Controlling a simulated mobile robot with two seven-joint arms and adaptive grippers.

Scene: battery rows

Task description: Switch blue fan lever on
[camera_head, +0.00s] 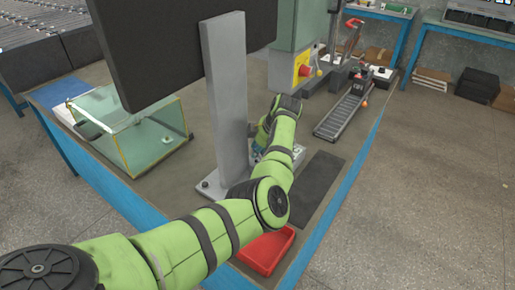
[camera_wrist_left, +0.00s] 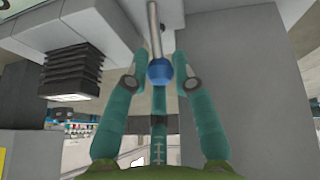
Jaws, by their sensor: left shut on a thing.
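The blue fan lever (camera_wrist_left: 160,71) shows in the left wrist view as a thin metal rod ending in a blue ball. In the head view my left gripper (camera_head: 261,140) is small and partly hidden by my green arm, beside the grey post. The lever cannot be made out in the head view. My right gripper is not in view.
A grey post (camera_head: 225,95) with a dark panel (camera_head: 165,45) stands close left of my arm. A glass box (camera_head: 150,140) is at left, a red tray (camera_head: 266,250) at the front edge. A small conveyor (camera_head: 342,115) and a green machine with a red knob (camera_head: 305,70) are beyond.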

